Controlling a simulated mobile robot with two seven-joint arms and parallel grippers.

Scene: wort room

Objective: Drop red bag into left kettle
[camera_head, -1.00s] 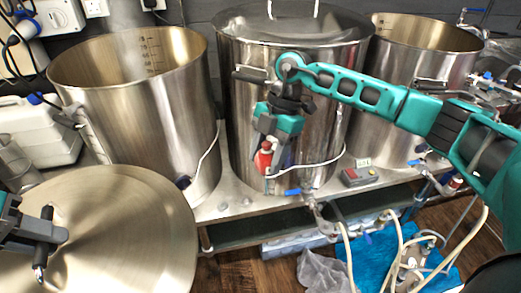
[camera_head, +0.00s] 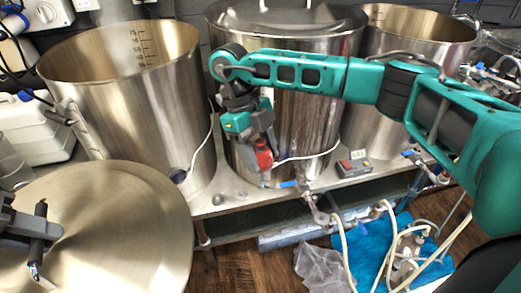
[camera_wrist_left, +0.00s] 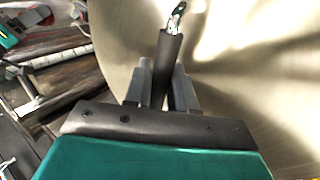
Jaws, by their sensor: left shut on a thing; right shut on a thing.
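The left kettle (camera_head: 128,98) is a tall steel pot, open at the top, at the left of the head view. Its round steel lid (camera_head: 120,225) is off it, in front and low at the left. My left gripper (camera_head: 38,238) is shut on the lid's dark handle (camera_wrist_left: 168,62), also seen in the left wrist view. My right gripper (camera_head: 258,150) is shut on the red bag (camera_head: 264,160) and hangs in front of the middle kettle, to the right of the left kettle and below its rim. The bag is small and partly covered by the fingers.
The middle kettle (camera_head: 300,110) has its lid on. The right kettle (camera_head: 420,40) is open. A small control box (camera_head: 353,167) sits on the bench's front edge. Hoses and a blue mat (camera_head: 385,245) lie on the floor. A white container (camera_head: 32,130) stands at far left.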

